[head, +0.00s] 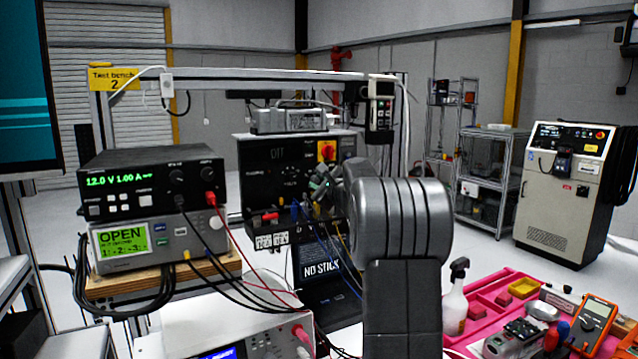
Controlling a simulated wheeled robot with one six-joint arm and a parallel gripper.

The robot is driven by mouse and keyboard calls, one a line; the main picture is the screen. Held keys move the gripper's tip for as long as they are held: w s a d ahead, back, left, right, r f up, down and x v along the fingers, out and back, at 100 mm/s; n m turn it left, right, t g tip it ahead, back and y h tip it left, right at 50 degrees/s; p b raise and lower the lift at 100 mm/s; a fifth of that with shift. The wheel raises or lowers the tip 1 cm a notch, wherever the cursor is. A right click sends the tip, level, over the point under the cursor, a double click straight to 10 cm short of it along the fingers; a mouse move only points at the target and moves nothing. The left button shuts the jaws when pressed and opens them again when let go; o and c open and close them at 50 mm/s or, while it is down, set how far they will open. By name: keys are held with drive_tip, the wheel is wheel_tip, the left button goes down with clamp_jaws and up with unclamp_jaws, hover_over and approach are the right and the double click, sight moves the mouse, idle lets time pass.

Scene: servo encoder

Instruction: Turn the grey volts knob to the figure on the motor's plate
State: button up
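A black power supply (150,180) at the left reads 12.0 V 1.00 A in green. It has two dark round knobs (177,176) on its right side; their labels are too small to read. A black panel box (262,190) stands in the middle with small dials and a red switch on a yellow plate (327,151). I cannot make out which knob is the grey volts knob. My gripper (322,186) is in front of the panel box's right part, largely hidden by my grey arm; its fingers are unclear. I cannot pick out the motor or read its plate.
A grey meter (150,244) showing OPEN sits under the supply on a wooden shelf (102,287). Red, black, blue and yellow leads hang across the middle. A spray bottle (455,300) and a pink tray (488,287) with tools are at lower right.

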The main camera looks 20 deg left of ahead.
drive_tip(key=shift+f+n+b, duration=0.2)
drive_tip(key=shift+n+b, duration=0.2)
drive_tip(key=shift+b, duration=0.2)
clamp_jaws()
drive_tip(key=shift+r+n+b, duration=0.15)
drive_tip(key=shift+n+b, duration=0.6)
drive_tip(key=shift+n, duration=0.15)
drive_tip(key=o, duration=0.9)
unclamp_jaws()
drive_tip(key=b+v, duration=0.4)
drive_tip(key=v, duration=0.9)
drive_tip(key=shift+s+d, duration=0.25)
drive_tip(key=shift+d, duration=0.05)
